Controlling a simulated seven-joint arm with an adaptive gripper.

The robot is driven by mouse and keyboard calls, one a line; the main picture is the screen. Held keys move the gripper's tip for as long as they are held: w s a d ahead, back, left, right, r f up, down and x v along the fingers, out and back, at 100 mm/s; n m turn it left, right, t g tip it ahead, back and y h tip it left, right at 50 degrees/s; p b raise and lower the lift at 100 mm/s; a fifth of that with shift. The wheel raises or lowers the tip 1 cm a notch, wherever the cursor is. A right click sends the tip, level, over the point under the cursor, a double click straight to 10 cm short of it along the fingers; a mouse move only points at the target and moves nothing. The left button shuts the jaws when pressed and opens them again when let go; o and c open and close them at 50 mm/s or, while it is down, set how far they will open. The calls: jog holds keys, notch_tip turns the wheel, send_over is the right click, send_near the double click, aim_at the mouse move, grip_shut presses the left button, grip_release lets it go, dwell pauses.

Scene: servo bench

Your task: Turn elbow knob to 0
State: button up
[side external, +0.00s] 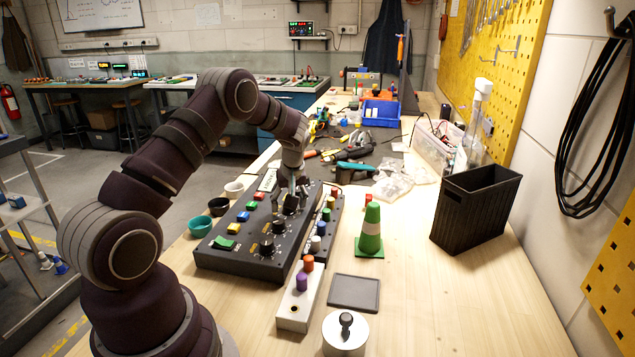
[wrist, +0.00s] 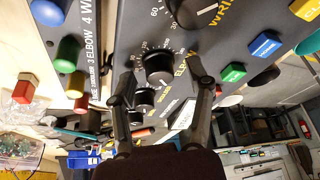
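The elbow knob (wrist: 158,65) is a black round dial on a dark panel, with a yellow ELBOW label beside it in the wrist view. Its pointer setting is too small to read. My gripper (wrist: 163,84) is open, with one dark finger on each side below the knob in that view; I cannot tell whether either touches it. In the side external view my gripper (side external: 290,190) is low over the far part of the control panel (side external: 225,259), partly hiding the dials there.
Another dial, the wrist knob (wrist: 195,10), lies beside the elbow knob, with smaller dials on the other side. Coloured buttons and a peg strip flank the dials. A green cone (side external: 370,232) and black bin (side external: 475,210) stand to the right.

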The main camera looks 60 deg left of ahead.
jog(key=shift+r, duration=0.1)
jog(key=v, duration=1.2)
jog(key=shift+d, duration=0.1)
jog(key=s+d+r+m+t+h, duration=0.1)
jog(key=s+d+r+m+t, duration=0.1)
jog(key=d+r+m, duration=0.3)
jog(key=s+d+r+m+t+h, duration=0.1)
jog(key=s+d+m, duration=0.15)
jog(key=d, duration=0.35)
jog(key=s+d+f+m+t+h, duration=0.1)
jog(key=s+d+m+h, duration=0.1)
jog(key=s+d+m, duration=0.5)
jog(key=shift+d+f+m+t, duration=0.25)
jog(key=shift+d+m, duration=0.2)
jog(key=shift+d, duration=0.35)
jog(key=shift+r, duration=0.1)
